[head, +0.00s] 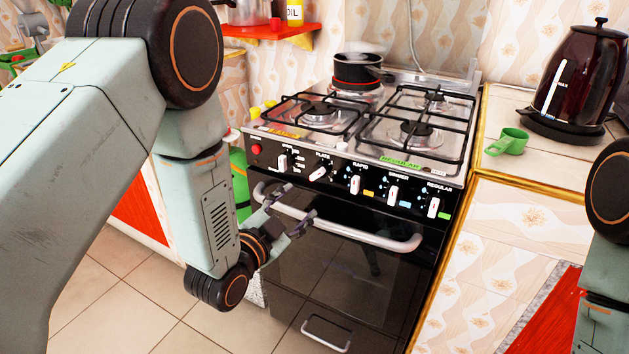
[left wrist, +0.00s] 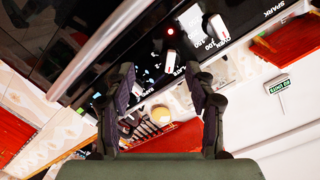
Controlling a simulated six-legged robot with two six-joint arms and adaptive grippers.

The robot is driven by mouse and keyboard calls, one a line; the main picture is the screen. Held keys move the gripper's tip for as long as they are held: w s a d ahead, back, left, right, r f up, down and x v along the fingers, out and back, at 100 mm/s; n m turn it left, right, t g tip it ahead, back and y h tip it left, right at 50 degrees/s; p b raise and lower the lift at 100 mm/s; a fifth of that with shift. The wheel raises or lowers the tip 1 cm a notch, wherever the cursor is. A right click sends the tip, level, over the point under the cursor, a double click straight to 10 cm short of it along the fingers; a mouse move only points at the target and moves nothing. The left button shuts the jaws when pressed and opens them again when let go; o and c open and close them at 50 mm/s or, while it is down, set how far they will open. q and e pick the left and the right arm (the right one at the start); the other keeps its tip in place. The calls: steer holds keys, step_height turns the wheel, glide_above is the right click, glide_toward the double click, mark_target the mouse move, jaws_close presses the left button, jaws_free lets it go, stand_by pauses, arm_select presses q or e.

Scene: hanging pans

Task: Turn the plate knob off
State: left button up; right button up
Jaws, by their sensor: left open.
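The plate knob (head: 318,173) is a white knob under the label PLATE on the stove's black front panel. It is turned at a slant, unlike the upright knobs to its right. My left gripper (head: 297,205) is in front of the oven, below the panel, apart from the knob. In the left wrist view my left gripper (left wrist: 158,72) is open and empty, its fingers spread. My right gripper is out of view; only part of my right arm shows at the right edge.
The oven handle (head: 400,238) runs across just below the panel, close to my left gripper. A black pot (head: 357,70) sits at the stove's back left. A kettle (head: 582,75) and green cup (head: 509,141) stand on the right counter.

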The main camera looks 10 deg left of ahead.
mark_target(317, 175)
arm_select(q)
steer(key=shift+m+t+h, duration=0.3)
steer(key=shift+m+t, duration=0.2)
steer(key=shift+m, duration=0.3)
steer(key=shift+w+d+r+b, duration=0.3)
steer(key=shift+w+d+r, duration=0.1)
steer(key=shift+w, duration=0.9)
steer(key=shift+w+d+r+b, duration=0.3)
steer(key=shift+w+d+b, duration=0.05)
steer(key=shift+w, duration=0.95)
steer(key=shift+w+d+r+b, duration=0.3)
steer(key=shift+w+d+r, duration=0.1)
steer(key=shift+w, duration=0.9)
steer(key=shift+c, duration=0.3)
steer(key=c, duration=1.1)
